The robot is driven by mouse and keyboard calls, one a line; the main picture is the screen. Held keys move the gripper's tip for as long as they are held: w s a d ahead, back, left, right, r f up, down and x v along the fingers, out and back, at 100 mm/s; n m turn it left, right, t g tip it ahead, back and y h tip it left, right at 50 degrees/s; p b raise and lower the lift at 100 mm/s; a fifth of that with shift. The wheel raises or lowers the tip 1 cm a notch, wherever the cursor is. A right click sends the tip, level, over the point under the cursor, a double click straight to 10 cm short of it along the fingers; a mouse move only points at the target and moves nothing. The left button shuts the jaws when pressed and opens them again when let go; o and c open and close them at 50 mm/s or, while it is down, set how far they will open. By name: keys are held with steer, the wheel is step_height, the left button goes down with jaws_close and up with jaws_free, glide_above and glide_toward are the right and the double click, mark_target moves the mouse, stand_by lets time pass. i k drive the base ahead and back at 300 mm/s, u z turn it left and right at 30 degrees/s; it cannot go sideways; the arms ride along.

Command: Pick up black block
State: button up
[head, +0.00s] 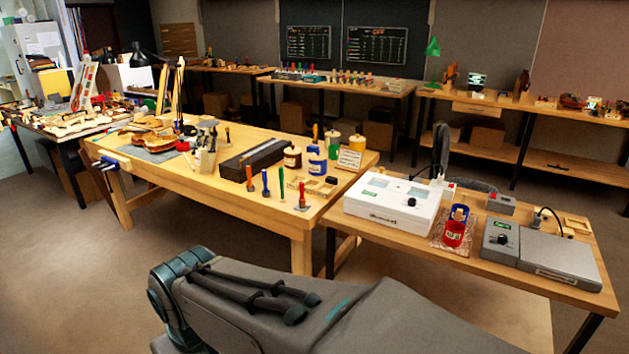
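A long dark block (253,158) lies on the near wooden workbench (225,203), right of the middle. It is the only large black block-like thing I can make out, and I cannot tell for certain that it is the one named. A dark bottle with a pale label (292,157) stands at its right end, and several upright tools stand in front of it. My gripper is out of view. Only a grey link of my arm shows at the bottom, well short of the workbench.
A violin body (152,138) lies on the workbench's left part. A side table (485,262) holds a white machine (391,203), a red cup (456,230) and grey devices. The floor (75,265) at left is clear.

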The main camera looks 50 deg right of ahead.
mark_target(332, 180)
steer(key=z, duration=1.2)
steer(key=i, duration=1.75)
steer(key=z, duration=0.6)
steer(key=i, duration=0.5)
steer(key=z, duration=0.2)
